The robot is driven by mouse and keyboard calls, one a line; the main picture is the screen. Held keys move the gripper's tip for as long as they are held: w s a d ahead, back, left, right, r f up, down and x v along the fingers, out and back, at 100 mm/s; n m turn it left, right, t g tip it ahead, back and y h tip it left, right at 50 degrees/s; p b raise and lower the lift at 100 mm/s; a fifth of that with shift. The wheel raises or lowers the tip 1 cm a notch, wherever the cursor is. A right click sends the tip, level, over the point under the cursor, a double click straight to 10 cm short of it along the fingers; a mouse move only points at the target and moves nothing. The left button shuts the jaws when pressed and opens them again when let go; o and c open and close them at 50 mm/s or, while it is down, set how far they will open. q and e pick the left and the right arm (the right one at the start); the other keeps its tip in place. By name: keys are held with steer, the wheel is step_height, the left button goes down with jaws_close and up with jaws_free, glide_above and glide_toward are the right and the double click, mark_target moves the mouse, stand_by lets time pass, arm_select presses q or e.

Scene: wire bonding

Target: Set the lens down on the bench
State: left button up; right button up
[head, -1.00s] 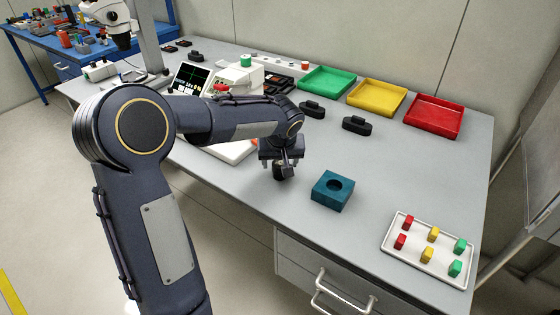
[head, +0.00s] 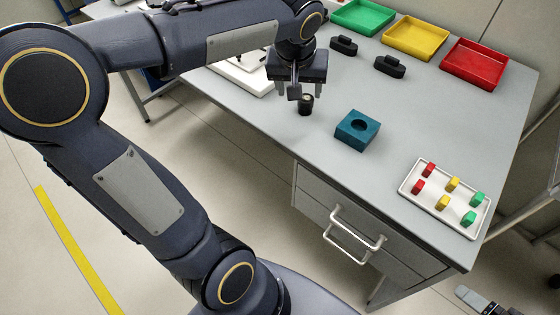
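The lens (head: 306,105), a small black cylinder with a dull gold top, stands upright on the grey bench (head: 240,108) near its front edge. It is left of a teal block with a round hole (head: 358,130). My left gripper (head: 296,90) points down just above and behind the lens. Its fingers look spread, and the lens top shows clear below them. Any slight contact is hard to tell. Part of my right gripper (head: 474,298) shows at the bottom right corner, below the bench; its fingers are cut off or too unclear to judge.
A white tray (head: 408,188) with several red, yellow and green pieces lies at the front right. Green (head: 364,30), yellow (head: 396,50) and red (head: 452,68) bins stand at the back. Two black fixtures (head: 343,46) (head: 389,67) sit before them. The bench middle is clear.

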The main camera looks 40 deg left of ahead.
arm_select(q)
steer(key=s+d+f+m+t+h, duration=0.1)
steer(key=s+d+f+m+h, duration=0.1)
steer(key=s, duration=0.7)
steer(key=s+d+f+m+h, duration=0.2)
steer(key=s+d, duration=0.4)
steer(key=s, duration=0.4)
step_height(320, 180, down, 2)
steer(key=shift+f+t+h, duration=0.25)
steer(key=shift+t+h, duration=0.15)
steer(key=shift+h, duration=0.2)
